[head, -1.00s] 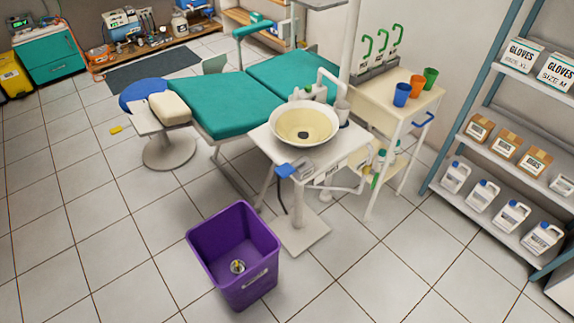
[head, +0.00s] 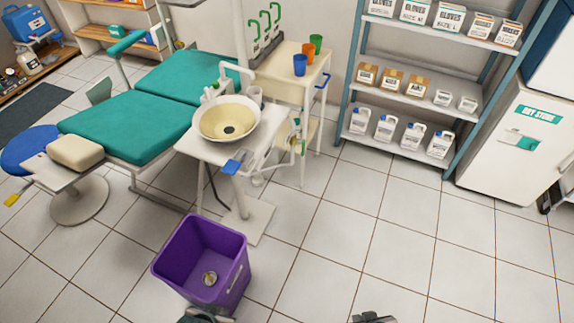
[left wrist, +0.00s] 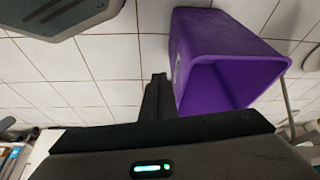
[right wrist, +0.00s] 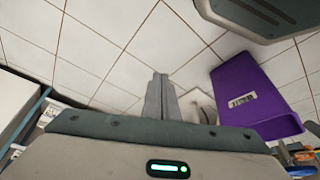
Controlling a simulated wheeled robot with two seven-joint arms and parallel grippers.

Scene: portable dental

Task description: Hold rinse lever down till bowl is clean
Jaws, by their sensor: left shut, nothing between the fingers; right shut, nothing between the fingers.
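The white bowl (head: 228,119) sits on a small white stand, and its inside is stained yellowish around a dark drain. A blue paddle, seemingly the rinse lever (head: 237,161), juts from the front of the stand below the bowl. My left gripper (left wrist: 158,80) is shut and empty, beside the purple bin in the left wrist view. My right gripper (right wrist: 160,80) is shut and empty over bare floor tiles. In the head view both show only partly at the bottom edge, well short of the lever. The wrist views do not clearly show the lever.
The purple bin (head: 203,262) stands on the floor in front of the stand. A teal dental chair (head: 130,125) is on the left, a trolley with cups (head: 300,66) behind. Shelves (head: 398,143) and a white fridge (head: 515,140) line the right. Floor at centre right is clear.

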